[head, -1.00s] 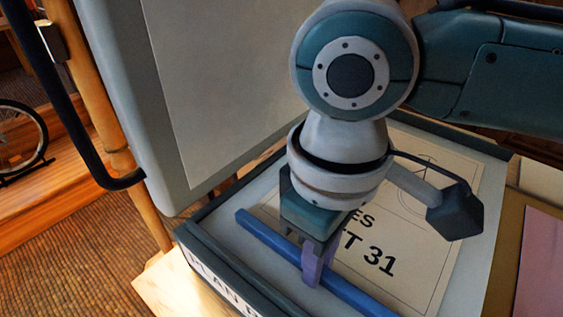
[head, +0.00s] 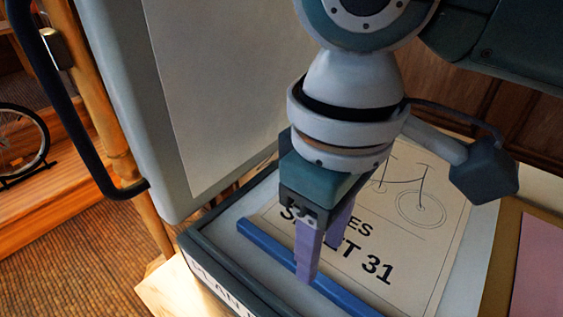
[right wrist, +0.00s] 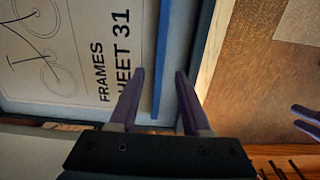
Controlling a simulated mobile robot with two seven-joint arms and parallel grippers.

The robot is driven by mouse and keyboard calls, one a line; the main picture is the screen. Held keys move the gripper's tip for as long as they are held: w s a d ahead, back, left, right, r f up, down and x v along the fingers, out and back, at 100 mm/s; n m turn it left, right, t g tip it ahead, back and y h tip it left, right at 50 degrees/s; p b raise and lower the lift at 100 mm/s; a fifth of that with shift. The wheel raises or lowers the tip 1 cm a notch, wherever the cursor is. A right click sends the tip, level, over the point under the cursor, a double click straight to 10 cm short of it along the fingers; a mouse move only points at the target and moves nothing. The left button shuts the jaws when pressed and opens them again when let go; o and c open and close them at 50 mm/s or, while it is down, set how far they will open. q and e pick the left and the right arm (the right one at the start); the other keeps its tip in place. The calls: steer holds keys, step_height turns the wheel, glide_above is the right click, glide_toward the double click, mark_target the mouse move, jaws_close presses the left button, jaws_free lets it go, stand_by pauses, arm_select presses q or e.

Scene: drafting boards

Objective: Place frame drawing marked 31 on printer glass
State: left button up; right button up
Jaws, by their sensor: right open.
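The drawing (head: 385,235), a cream sheet with a bicycle and the words FRAMES SHEET 31, lies flat on the pale surface (head: 480,245) of a dark-rimmed unit. The drawing also shows in the right wrist view (right wrist: 65,60). A blue bar (head: 262,240) runs along its near edge. My right gripper (head: 325,262) is open at this bar. In the right wrist view the bar (right wrist: 162,55) lies between the spread fingers (right wrist: 158,85), with no grip visible. Two purplish prongs at that view's right edge look like my left gripper's spread fingers (right wrist: 306,118).
A large upright panel (head: 225,90), seemingly a raised lid, stands at the left with a dark handle (head: 85,140). The unit's front label (head: 215,280) begins with PLAN. A pink sheet (head: 540,265) lies at the right. Brown floor (head: 80,245) shows at the left.

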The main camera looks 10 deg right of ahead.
step_height(320, 180, up, 7)
steer(key=p, duration=0.1)
steer(key=s+a+f+m+t+y, duration=0.1)
steer(key=s+a+f+t+y, duration=0.1)
steer(key=s+a+f+y, duration=0.25)
steer(key=s+d+m, duration=0.1)
steer(key=d, duration=0.1)
steer(key=s+d+f+m+t+h, duration=0.1)
steer(key=d, duration=0.2)
steer(key=s+d+f+m, duration=0.1)
steer(key=s+d, duration=0.1)
steer(key=shift+d+f+h, duration=0.2)
steer(key=shift+d+h, duration=0.05)
steer(key=shift+h, duration=0.1)
steer(key=s+d, duration=0.1)
steer(key=d, duration=0.1)
steer(key=s+d+m+h, duration=0.1)
steer(key=d, duration=0.1)
steer(key=s+d+f+h, duration=0.1)
steer(key=d, duration=0.1)
steer(key=shift+s+d, duration=0.25)
steer(key=shift+s, duration=0.1)
